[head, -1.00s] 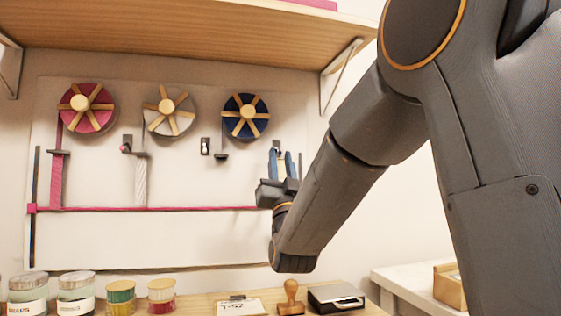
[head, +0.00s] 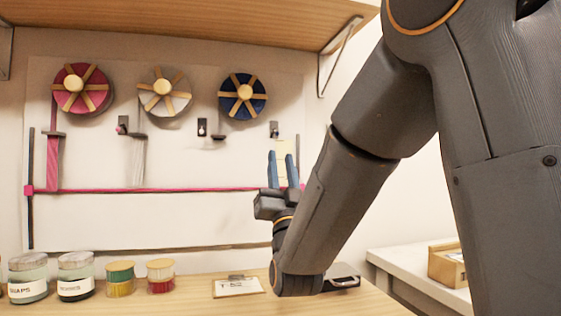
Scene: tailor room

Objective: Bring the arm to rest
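My arm comes in from the upper right and reaches down, its wrist low and bent so that my gripper (head: 282,170) points up in front of the wall board. Its two blue fingers stand apart with a gap between them, so it is open. A pale yellow card (head: 285,148) shows behind and between the fingers, seemingly on the board below a small dark hook (head: 274,129). I see nothing clearly held.
Pink (head: 82,90), white (head: 164,91) and blue (head: 242,97) ribbon spools hang on the board under a wooden shelf (head: 190,25). A wooden box (head: 446,266) sits on the right-hand table.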

